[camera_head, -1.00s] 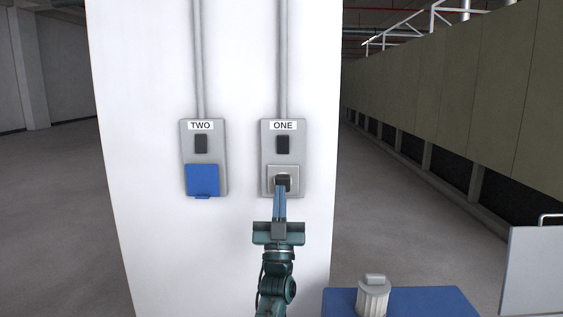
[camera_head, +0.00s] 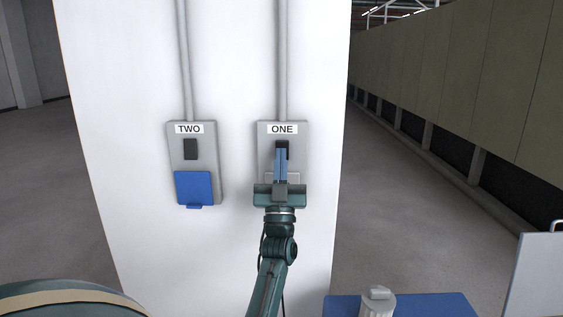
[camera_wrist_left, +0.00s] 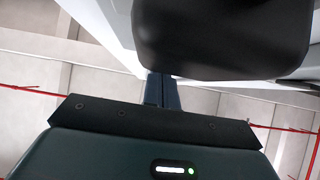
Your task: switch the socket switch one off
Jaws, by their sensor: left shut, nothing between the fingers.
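Socket box ONE (camera_head: 262,150) is a grey panel on the white pillar, with a "ONE" label at its top. Its dark switch (camera_head: 285,144) sits below the label and is partly covered by my left gripper (camera_head: 281,152). The gripper's blue fingers are shut, empty and point up, with their tips over the switch; I cannot tell whether they touch it. The grey socket (camera_head: 296,178) below is mostly hidden behind the gripper. In the left wrist view the shut fingers (camera_wrist_left: 161,88) stand beneath a large dark block that I cannot identify. My right gripper is not in view.
Socket box TWO (camera_head: 211,155) is to the left, with a dark switch (camera_head: 190,149) and a blue cover (camera_head: 193,187). A blue surface (camera_head: 430,305) with a grey cylindrical object (camera_head: 377,302) is at lower right. A grey panel (camera_head: 540,275) stands at the right edge.

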